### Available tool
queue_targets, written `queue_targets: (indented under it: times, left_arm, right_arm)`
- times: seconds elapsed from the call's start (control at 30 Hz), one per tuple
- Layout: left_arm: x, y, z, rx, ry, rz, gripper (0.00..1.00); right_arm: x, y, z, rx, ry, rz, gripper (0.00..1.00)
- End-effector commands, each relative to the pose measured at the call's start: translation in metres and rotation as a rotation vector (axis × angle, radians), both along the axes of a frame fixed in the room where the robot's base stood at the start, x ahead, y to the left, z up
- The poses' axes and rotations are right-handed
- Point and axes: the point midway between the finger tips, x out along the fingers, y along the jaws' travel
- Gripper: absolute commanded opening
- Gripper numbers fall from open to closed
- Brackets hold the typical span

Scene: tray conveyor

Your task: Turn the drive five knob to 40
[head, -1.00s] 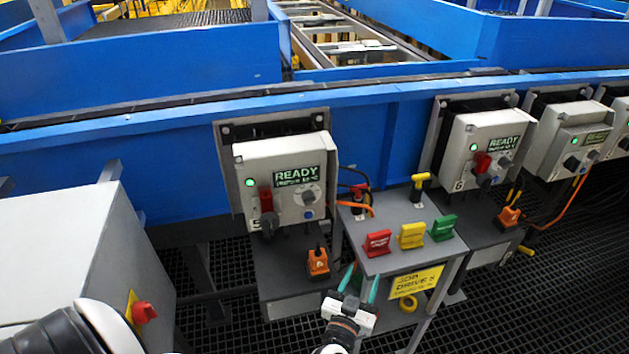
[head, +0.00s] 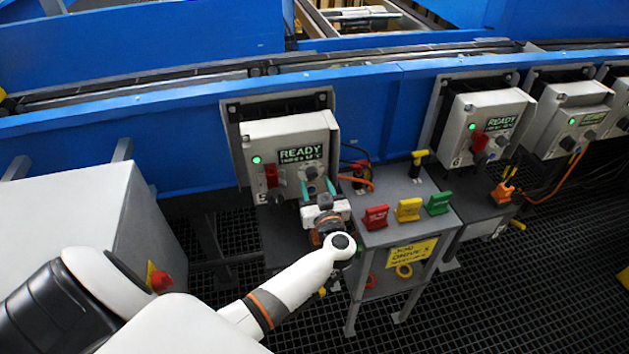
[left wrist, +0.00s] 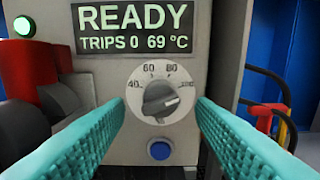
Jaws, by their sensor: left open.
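The drive five box (head: 290,145) is the light grey box marked 5, with a READY display (head: 301,152). Its dial knob (head: 311,173) is dark grey and round with a raised grip. In the left wrist view the knob (left wrist: 160,98) sits on a pale dial marked 40, 60, 80 and 100. The grip lies nearly sideways, with a light mark at its right end, toward the 100 side. My left gripper (head: 318,188) is open in front of the knob. Its teal fingers (left wrist: 160,125) are on either side, apart from the knob. My right gripper is not in view.
A blue button (left wrist: 159,149) is below the dial. A red lever (head: 271,175) is left of it. A grey stand (head: 395,232) with red, yellow and green tags is to the right. The drive six box (head: 487,125) is farther right.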

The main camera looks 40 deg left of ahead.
Motion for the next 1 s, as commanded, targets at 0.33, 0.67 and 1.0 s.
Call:
queue_targets:
  times: [0.33,0.67,1.0]
  left_arm:
    - [0.014,0.016,0.000,0.000,0.000,-0.001,0.50]
    - [0.014,0.016,0.000,0.000,0.000,-0.001,0.26]
    - [0.014,0.016,0.000,-0.014,-0.015,-0.001,0.07]
  right_arm:
    - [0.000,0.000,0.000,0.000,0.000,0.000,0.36]
    - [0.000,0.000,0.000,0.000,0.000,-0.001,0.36]
    - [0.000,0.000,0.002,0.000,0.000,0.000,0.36]
